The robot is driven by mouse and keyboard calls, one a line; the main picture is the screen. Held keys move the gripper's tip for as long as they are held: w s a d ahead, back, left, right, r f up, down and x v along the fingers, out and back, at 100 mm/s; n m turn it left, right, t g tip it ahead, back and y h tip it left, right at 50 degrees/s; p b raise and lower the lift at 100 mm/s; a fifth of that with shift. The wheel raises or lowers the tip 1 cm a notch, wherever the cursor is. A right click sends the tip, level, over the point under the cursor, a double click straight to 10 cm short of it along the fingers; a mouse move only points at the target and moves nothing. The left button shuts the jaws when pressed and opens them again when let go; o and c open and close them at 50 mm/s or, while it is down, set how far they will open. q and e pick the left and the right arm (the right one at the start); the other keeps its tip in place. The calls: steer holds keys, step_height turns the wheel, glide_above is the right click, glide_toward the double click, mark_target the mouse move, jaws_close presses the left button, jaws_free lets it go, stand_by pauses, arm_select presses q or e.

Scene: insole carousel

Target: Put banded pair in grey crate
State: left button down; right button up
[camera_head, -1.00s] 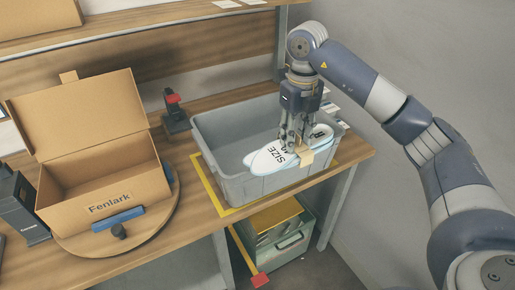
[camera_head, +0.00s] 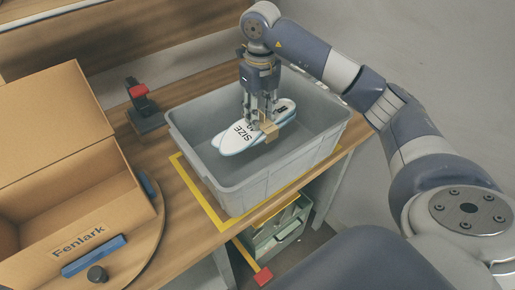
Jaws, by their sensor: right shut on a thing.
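The banded pair (camera_head: 238,138) is two pale insoles with dark "SIZE" lettering and a tan band around them. My right gripper (camera_head: 262,118) points down and is shut on the pair near the band. It holds the pair over the open grey crate (camera_head: 280,171), within the crate's outline in the head view. I cannot tell whether the pair touches the crate floor. The crate stands on the wooden table inside a yellow outline. My left gripper is not in view.
An open cardboard box (camera_head: 75,213) marked "Fenlark" sits on a round wooden turntable (camera_head: 150,235) at the left. A black and red device (camera_head: 143,108) stands behind, left of the crate. A green bin (camera_head: 279,232) is below the table edge.

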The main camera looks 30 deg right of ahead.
step_height(320, 180, down, 5)
steer(key=shift+r+p, duration=0.1)
steer(key=shift+p, duration=0.4)
steer(key=shift+f, duration=0.55)
step_height(320, 180, down, 4)
steer(key=shift+r+p, duration=0.25)
steer(key=shift+p, duration=0.15)
steer(key=shift+f, duration=0.15)
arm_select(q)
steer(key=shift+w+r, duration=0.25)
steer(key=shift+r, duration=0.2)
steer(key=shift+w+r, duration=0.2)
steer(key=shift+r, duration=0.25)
arm_select(e)
steer(key=o, duration=1)
arm_select(q)
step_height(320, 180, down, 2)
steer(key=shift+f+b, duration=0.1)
steer(key=shift+b, duration=1.05)
arm_select(e)
step_height(320, 180, up, 12)
steer(key=shift+r, duration=0.2)
